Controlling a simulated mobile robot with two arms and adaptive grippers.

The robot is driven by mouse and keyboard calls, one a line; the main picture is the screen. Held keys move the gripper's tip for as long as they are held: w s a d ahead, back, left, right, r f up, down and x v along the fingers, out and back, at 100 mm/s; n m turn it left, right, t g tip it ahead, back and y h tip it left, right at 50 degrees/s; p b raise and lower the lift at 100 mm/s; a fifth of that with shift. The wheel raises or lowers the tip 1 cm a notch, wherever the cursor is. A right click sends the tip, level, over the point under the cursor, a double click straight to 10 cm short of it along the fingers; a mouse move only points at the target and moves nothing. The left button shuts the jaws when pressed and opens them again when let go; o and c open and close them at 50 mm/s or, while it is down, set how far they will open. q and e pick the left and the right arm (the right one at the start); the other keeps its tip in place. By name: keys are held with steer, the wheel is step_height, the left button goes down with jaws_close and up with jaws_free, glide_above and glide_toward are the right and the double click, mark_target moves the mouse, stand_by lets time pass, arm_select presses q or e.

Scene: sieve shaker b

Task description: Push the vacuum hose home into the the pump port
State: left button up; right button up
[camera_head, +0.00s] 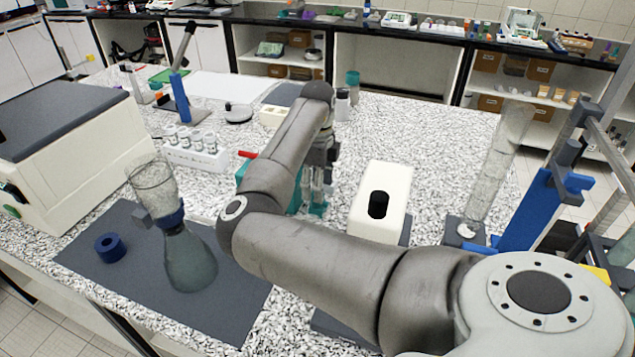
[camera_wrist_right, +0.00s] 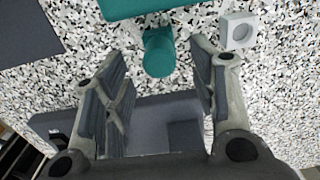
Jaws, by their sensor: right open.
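A teal block (camera_head: 243,175), perhaps the pump, stands on the speckled bench, partly hidden behind my right arm. A teal cylinder (camera_wrist_right: 158,55) sticks out from the teal body (camera_wrist_right: 140,5) in the right wrist view; I cannot tell whether it is the port. No vacuum hose can be made out clearly. My right gripper (camera_head: 318,196) points down beside the teal block, its fingers partly hidden by the arm. In the wrist view the right gripper (camera_wrist_right: 160,95) is open and empty, with the teal cylinder beyond its fingertips. My left gripper is not in view.
A glass flask with funnel (camera_head: 188,262) and a blue ring (camera_head: 110,246) are on a dark mat (camera_head: 215,325) at left. A white block with a dark hole (camera_head: 397,185) stands right of the gripper. A white vial rack (camera_head: 195,153) is behind left.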

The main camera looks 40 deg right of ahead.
step_height(320, 180, up, 8)
stand_by(0.7)
